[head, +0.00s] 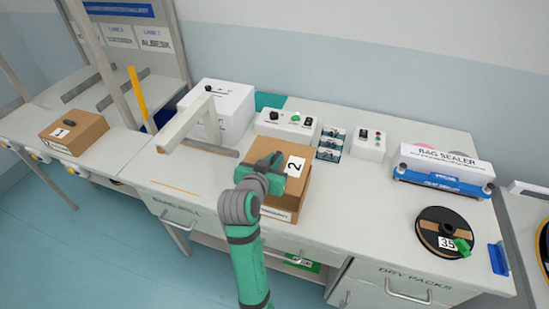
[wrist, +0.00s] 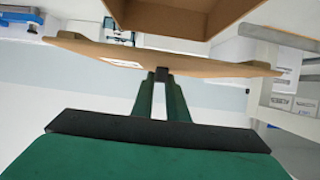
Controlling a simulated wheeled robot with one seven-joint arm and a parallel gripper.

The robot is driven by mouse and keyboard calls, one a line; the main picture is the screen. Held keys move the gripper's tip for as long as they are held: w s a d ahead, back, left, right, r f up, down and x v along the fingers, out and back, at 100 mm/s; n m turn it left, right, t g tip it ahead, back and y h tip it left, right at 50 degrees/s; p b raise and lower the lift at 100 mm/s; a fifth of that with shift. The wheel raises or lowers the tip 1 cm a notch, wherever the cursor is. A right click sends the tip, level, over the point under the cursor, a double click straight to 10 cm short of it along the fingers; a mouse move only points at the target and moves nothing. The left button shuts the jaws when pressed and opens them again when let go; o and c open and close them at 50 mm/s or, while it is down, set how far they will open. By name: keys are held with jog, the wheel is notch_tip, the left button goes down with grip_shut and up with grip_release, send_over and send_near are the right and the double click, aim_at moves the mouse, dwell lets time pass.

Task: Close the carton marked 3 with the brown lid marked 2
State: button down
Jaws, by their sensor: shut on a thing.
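The brown lid (head: 283,147) marked 2 is at the middle of the bench in the head view. My gripper (head: 268,164) is shut on it from above. In the wrist view, the fingers (wrist: 162,75) are closed at the middle of the lid (wrist: 210,66), and a white label shows on it. A brown carton (head: 297,205) is under the lid in the head view, with a label on its front too small to read as 3. In the wrist view, the carton (wrist: 185,18) is apart from the lid, with a gap between them. My arm hides part of both.
A white box (head: 222,105) with a dark knob and a grey frame (head: 178,130) stand left. Control boxes (head: 287,122) stand behind. A bag sealer (head: 443,172) and a spool (head: 447,228) marked 35 are right. A brown carton (head: 75,135) marked 1 sits far left.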

jog(key=shift+a, duration=0.1)
jog(key=shift+s+f, duration=0.15)
jog(key=shift+f, duration=2.75)
jog(key=shift+f, duration=1.15)
jog(key=c, duration=1.7)
grip_release()
jog(key=shift+o, duration=0.2)
jog(key=v, duration=1)
jog(key=shift+s+r, duration=0.2)
jog(key=shift+s, duration=0.15)
